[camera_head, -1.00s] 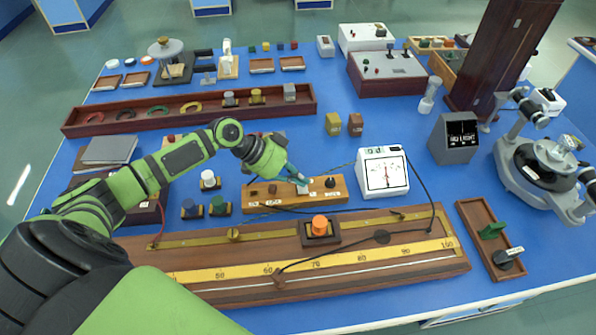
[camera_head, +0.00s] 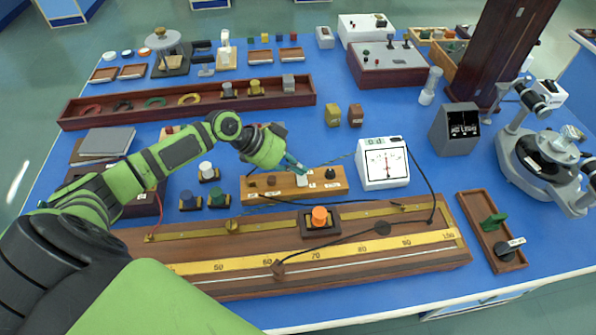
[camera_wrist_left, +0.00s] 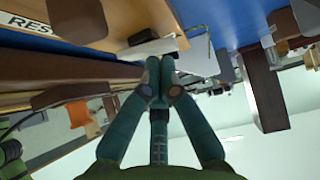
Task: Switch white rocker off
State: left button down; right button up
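The white rocker (camera_head: 302,181) sits on a long wooden board (camera_head: 270,193) near the middle of the bench. Its tilt is too small to read. My left gripper (camera_head: 300,168) points down and right, with its fingertips at or just above the rocker; I cannot tell whether they touch. In the left wrist view the left fingers (camera_wrist_left: 161,66) are together with nothing visible between them. A white piece beside the fingertips there may be the rocker. My right gripper is not in view.
A white meter (camera_head: 383,163) stands right of the board, with a dark cable. A long wooden scale (camera_head: 215,268) with an orange knob (camera_head: 320,215) lies in front. Yellow and brown blocks (camera_head: 333,115) stand behind. Blue bench top is clear around the blocks.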

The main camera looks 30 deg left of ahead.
pick_arm(q)
jog(key=v, duration=1.2)
jog(key=shift+w, duration=0.1)
dwell(0.5)
